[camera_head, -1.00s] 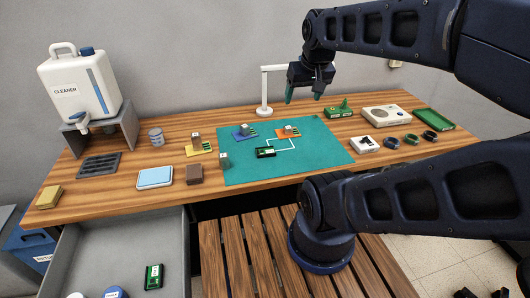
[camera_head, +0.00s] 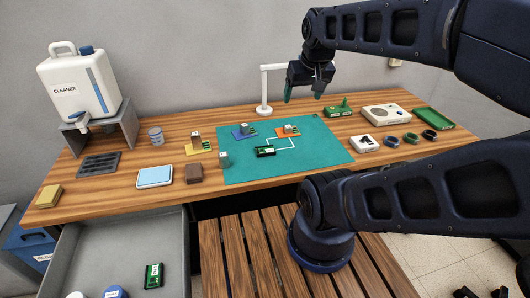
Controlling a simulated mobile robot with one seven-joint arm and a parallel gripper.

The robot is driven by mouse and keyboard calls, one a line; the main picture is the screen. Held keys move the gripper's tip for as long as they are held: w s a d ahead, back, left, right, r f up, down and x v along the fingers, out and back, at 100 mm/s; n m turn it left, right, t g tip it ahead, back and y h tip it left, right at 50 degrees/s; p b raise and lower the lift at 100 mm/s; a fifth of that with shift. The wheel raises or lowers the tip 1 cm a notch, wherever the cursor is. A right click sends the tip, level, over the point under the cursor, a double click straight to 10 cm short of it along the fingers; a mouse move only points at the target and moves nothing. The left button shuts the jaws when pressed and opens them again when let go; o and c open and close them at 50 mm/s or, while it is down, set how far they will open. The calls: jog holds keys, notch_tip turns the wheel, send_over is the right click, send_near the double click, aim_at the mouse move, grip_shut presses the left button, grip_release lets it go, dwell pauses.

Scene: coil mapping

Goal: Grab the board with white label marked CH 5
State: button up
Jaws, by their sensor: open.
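Several boards are in view, and their label text is too small to read, so I cannot tell which is CH 5. A dark green board with a white label (camera_head: 265,151) lies on the teal mat (camera_head: 320,157). Another green board with a white label (camera_head: 153,275) lies in the open drawer. A blue board (camera_head: 243,134) and an orange board (camera_head: 288,132) lie on the mat's back part. A yellow board (camera_head: 199,149) lies left of the mat. My gripper (camera_head: 304,92) is open and empty, above the mat's back right, apart from all boards.
The open drawer (camera_head: 78,248) also holds round containers. A cleaner jug (camera_head: 78,88) stands back left. A white lamp (camera_head: 264,92) stands behind the mat. A white device (camera_head: 386,114), dark coils (camera_head: 411,138) and a green tray (camera_head: 434,118) are at right. A wooden slatted surface is in front.

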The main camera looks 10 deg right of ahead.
jog(key=shift+w, duration=0.1)
jog(key=m+g+h, duration=0.5)
jog(key=m, duration=1.4)
send_over(265, 149)
jog(key=a, duration=0.3)
jog(key=f, duration=2.8)
jog(key=shift+a+f, duration=0.2)
jog(key=shift+n, duration=0.3)
jog(key=shift+x, duration=2.65)
jog(key=shift+d+r, duration=0.1)
jog(key=shift+d, duration=0.1)
jog(key=shift+c, duration=0.5)
jog(key=c, duration=1)
